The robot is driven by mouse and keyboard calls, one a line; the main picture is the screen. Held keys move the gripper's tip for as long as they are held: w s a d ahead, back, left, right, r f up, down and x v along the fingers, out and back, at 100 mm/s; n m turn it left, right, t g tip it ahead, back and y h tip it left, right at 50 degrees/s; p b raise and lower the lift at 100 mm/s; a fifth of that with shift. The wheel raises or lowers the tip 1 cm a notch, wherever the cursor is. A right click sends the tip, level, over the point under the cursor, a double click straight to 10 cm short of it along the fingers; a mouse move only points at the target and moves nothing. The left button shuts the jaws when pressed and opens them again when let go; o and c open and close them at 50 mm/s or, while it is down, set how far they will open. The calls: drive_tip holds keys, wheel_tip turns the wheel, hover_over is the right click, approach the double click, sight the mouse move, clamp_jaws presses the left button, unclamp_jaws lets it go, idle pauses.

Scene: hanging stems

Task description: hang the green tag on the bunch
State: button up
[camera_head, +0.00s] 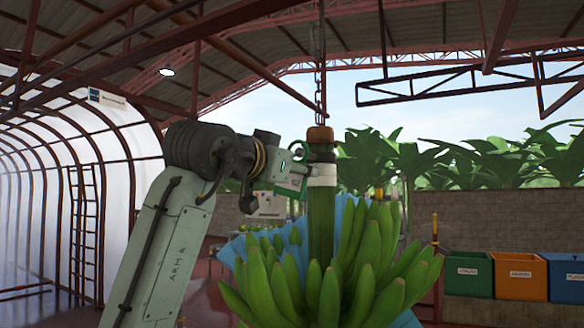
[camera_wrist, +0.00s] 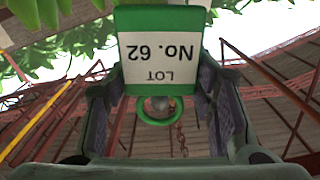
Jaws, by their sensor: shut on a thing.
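The bunch (camera_head: 345,275) of green bananas hangs upright by its thick stem (camera_head: 320,220) from a chain. The stem has a brown top and a white band. My gripper (camera_head: 298,170) is beside the upper stem, on its left, at about the height of the white band. I cannot tell whether it touches the stem. In the wrist view my gripper (camera_wrist: 160,105) is shut on the green tag (camera_wrist: 162,55), which reads "LOT No. 62" upside down. The tag's green loop (camera_wrist: 160,120) shows between the fingers. In the head view the tag is mostly hidden.
A blue sheet (camera_head: 238,250) lies behind the bunch. The chain (camera_head: 319,75) runs up to the roof frame. Green, orange and blue bins (camera_head: 520,275) stand by the wall at the right. A ladder (camera_head: 85,230) stands at the left.

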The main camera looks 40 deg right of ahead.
drive_tip(key=shift+x, duration=2)
idle(1.2)
drive_tip(key=shift+w+f, duration=0.25)
drive_tip(key=shift+f, duration=0.05)
idle(0.4)
idle(0.4)
drive_tip(key=o, duration=1)
drive_tip(key=shift+c, duration=0.2)
